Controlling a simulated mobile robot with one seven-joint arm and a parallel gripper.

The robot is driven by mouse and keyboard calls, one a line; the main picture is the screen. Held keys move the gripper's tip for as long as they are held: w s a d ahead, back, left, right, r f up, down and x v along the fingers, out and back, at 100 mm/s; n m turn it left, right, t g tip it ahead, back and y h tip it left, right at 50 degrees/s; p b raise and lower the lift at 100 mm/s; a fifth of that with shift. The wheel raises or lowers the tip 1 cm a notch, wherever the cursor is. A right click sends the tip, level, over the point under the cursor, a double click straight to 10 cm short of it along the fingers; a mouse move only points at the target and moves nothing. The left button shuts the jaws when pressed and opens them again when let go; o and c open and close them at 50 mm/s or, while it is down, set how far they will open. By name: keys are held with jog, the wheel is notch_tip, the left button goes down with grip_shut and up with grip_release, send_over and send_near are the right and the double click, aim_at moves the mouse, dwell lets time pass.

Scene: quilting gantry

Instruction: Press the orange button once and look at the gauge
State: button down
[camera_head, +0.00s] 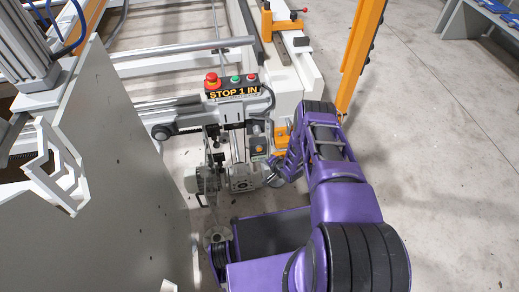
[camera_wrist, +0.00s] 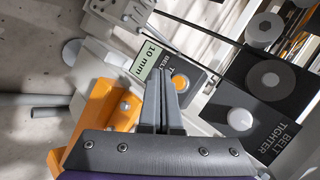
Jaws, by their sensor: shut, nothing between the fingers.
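The orange button (camera_wrist: 180,82) sits on a small dark panel marked "BELT" in the wrist view. The gauge, a pale display (camera_wrist: 148,55) reading "10 mm", is beside the button on the same unit. My gripper (camera_wrist: 160,72) is shut and empty, its tips just left of the button in the picture. I cannot tell whether they touch the panel.
A dark plate marked "BELT TIGHTER" (camera_wrist: 268,125) with a round white knob is on the right in the wrist view. An orange bracket (camera_wrist: 108,108) is close on the left. A red stop button (camera_head: 212,79) tops the "STOP 1 IN" box. Open floor (camera_head: 440,150) lies right.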

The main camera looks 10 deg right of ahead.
jog(key=shift+s+p, duration=0.3)
jog(key=shift+s, duration=0.85)
